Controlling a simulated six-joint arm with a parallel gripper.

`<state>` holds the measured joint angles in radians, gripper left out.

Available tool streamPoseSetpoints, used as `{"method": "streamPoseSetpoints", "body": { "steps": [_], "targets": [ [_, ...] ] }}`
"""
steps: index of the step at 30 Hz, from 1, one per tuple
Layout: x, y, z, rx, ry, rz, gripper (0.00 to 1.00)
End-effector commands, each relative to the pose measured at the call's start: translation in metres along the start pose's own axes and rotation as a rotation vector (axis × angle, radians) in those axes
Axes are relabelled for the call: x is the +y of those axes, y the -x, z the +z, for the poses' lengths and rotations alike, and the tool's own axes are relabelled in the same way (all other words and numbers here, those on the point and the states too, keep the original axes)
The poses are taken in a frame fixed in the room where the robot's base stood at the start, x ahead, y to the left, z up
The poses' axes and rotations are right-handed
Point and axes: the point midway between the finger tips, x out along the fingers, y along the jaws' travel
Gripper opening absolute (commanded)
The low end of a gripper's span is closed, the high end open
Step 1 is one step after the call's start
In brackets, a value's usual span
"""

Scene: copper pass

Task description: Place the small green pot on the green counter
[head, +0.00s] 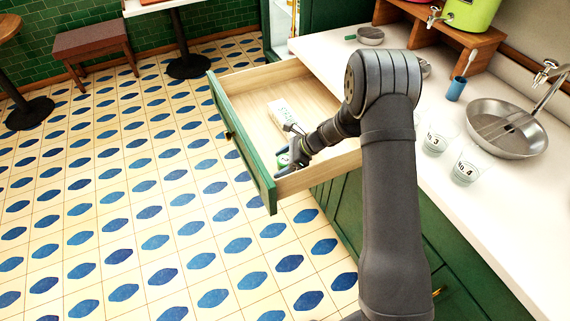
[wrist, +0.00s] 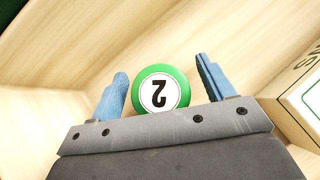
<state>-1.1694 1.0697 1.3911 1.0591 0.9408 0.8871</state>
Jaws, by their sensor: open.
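The fingers are apart and hold nothing. In the head view, the pot (head: 283,159) shows only partly, beside my gripper (head: 288,168) in the drawer's near front corner. The counter (head: 336,47) has a white top and green cabinet fronts; it stands right of the drawer.
A white box with green lettering (head: 283,113) lies in the drawer (head: 243,88), close to my gripper.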

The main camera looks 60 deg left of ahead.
Motion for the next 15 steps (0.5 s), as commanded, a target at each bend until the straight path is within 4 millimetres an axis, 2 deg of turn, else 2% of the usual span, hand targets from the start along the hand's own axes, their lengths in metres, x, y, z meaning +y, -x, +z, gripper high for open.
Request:
{"method": "streamPoseSetpoints", "body": {
  "steps": [5,12,14,15],
  "targets": [
    [-0.0003,0.0002,0.0002,0.0,0.001,-0.001,0.75],
    [-0.0002,0.0004,0.0001,0.0,0.001,-0.001,0.27],
    [-0.0003,0.0006,0.0003,0.0,0.001,-0.001,0.19],
    [-0.0003,0.0006,0.0003,0.0,0.001,-0.001,0.19]
  ]
}}
